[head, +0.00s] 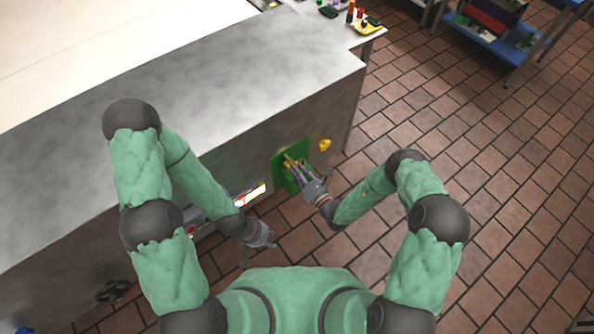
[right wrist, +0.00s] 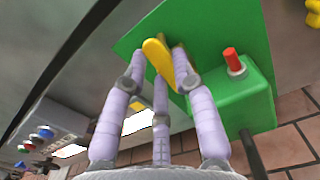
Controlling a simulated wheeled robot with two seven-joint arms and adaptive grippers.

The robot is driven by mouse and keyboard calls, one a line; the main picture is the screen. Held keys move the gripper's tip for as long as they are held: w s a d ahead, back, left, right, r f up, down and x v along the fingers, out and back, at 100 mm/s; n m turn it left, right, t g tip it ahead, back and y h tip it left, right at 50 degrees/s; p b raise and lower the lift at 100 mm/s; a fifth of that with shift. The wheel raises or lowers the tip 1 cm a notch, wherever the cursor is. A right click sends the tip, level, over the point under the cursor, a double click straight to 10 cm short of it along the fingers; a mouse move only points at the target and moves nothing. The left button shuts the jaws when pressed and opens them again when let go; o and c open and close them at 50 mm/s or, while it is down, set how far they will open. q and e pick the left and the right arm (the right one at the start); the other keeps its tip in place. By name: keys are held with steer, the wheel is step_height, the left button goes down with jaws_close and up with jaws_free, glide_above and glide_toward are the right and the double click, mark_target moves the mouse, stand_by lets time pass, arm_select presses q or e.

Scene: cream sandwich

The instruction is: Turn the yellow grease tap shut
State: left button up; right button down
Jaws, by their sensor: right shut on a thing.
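The yellow tap lever (right wrist: 158,60) stands out from a green plate (right wrist: 130,42) on the front of the steel counter. In the head view the lever (head: 288,160) is partly hidden by my right gripper (head: 304,170). In the right wrist view my right gripper (right wrist: 163,68) has its fingers around the lever, two on either side and one below, and is shut on it. My left gripper (head: 270,243) hangs low in front of the counter, away from the tap; its fingers are too small to judge.
A green box with a red button (right wrist: 233,60) sits beside the lever. Another yellow fitting (head: 324,145) is on the counter front to the right. A panel with coloured knobs (right wrist: 38,135) is at the wrist view's lower left. Tiled floor (head: 480,150) is open on the right.

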steer(key=shift+w+d+f+m, duration=0.35)
steer(key=shift+d+f+m, duration=0.1)
steer(key=shift+m, duration=2.35)
steer(key=shift+w+d+f+m, duration=0.3)
steer(key=shift+d+f+m, duration=0.15)
steer(key=shift+m, duration=2.35)
steer(key=shift+w+d+f+m, duration=0.35)
steer(key=shift+d+f+m, duration=0.1)
steer(key=shift+m, duration=2.35)
steer(key=c, duration=1)
jaws_free()
steer(key=v, duration=1.2)
